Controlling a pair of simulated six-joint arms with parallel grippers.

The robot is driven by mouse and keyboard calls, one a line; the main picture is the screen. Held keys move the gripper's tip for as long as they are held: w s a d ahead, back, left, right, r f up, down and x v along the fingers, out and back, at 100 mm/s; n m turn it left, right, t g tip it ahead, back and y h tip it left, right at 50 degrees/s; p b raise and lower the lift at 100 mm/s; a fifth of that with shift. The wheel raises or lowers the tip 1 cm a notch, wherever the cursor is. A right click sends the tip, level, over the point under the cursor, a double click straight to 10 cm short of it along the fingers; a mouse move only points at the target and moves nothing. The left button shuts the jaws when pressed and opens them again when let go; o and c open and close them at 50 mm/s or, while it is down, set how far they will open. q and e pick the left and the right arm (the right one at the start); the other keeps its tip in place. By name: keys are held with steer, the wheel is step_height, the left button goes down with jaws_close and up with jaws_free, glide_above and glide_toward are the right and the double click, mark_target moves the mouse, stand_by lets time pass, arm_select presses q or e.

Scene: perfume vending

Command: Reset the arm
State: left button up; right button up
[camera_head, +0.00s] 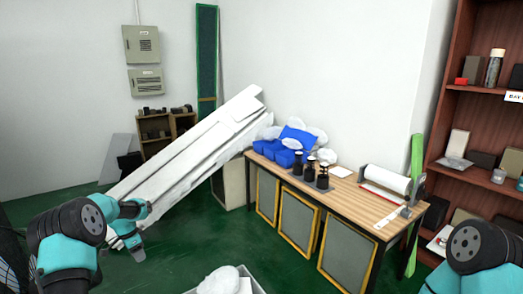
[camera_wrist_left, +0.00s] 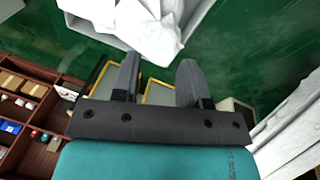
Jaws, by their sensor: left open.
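My left gripper (camera_wrist_left: 159,82) shows in the left wrist view with its two dark fingers spread apart and nothing between them. In the head view my left arm comes in from the lower left, and its teal wrist end hangs over the green floor in front of the long white slanted object. The fingers are hard to make out there. Of my right arm, only a teal and black joint shows at the lower right of the head view; its gripper is out of the frame.
A wooden table (camera_head: 345,190) with blue bags, black bottles and a white roller stands along the wall. A reddish shelf (camera_head: 455,112) is at the right. A white bin (camera_wrist_left: 97,38) with crumpled white material (camera_wrist_left: 150,30) sits below. Green floor (camera_head: 190,240) is clear between.

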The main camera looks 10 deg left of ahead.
arm_select(q)
steer(key=s+d+f+n+h, duration=0.15)
steer(key=s+d+f, duration=0.25)
steer(key=d+f, duration=0.55)
steer(key=s+d+f+n, duration=0.2)
steer(key=s+d+f, duration=0.3)
steer(key=d, duration=0.8)
steer(key=s+d+f+n, duration=0.1)
steer(key=s+d+n, duration=0.1)
steer(key=s+d, duration=0.5)
steer(key=s+d+f+n+t, duration=0.1)
steer(key=s+d+f+n, duration=0.1)
steer(key=s+d, duration=0.5)
steer(key=s+n, duration=0.1)
steer(key=s, duration=0.3)
steer(key=shift+s, duration=0.3)
